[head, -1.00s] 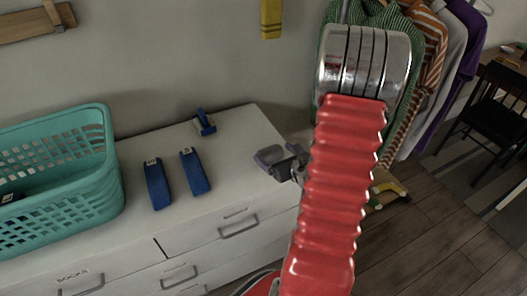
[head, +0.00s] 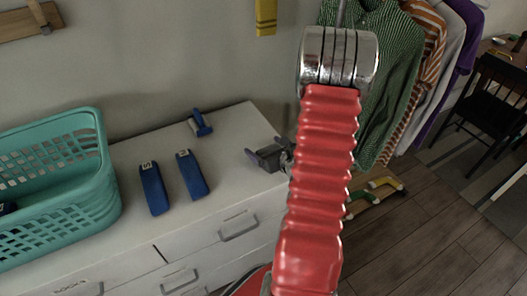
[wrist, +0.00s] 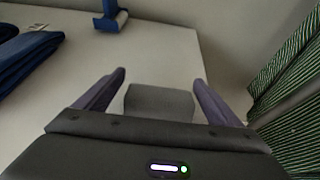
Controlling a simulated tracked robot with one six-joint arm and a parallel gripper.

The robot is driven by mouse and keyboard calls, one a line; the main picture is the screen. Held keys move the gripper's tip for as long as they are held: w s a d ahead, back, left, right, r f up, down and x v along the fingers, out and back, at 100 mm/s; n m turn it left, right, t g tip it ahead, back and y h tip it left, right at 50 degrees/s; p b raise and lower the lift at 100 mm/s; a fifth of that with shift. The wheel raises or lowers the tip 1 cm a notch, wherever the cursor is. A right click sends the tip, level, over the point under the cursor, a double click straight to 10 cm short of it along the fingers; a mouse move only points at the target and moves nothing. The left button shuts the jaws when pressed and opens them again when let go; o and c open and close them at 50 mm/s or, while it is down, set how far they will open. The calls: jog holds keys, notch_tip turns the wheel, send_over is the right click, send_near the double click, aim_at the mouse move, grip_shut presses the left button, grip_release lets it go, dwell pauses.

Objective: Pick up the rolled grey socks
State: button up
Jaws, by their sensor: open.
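The rolled grey socks appear as a grey, soft-edged block in the wrist view (wrist: 158,101), on the white dresser top near its right end. My gripper (wrist: 160,80) is open, with one purple-grey finger on each side of the block. Gaps show between block and fingers, and the gripper's dark body hides the block's near side. In the head view my gripper (head: 264,150) is low over the dresser's right end, and the socks are hard to tell apart from it there.
Two folded blue items (head: 153,188) (head: 192,175) and a small blue object (head: 200,124) lie on the dresser (head: 140,240). A teal basket (head: 75,215) stands at its left. Hanging clothes (head: 385,70) are close on the right. The dresser top between the blue items and my gripper is clear.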

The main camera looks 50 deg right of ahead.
jog(key=shift+w+d+f, duration=0.25)
jog(key=shift+w+f, duration=0.05)
jog(key=shift+w, duration=0.25)
jog(key=shift+c, duration=0.4)
jog(key=c, duration=1.1)
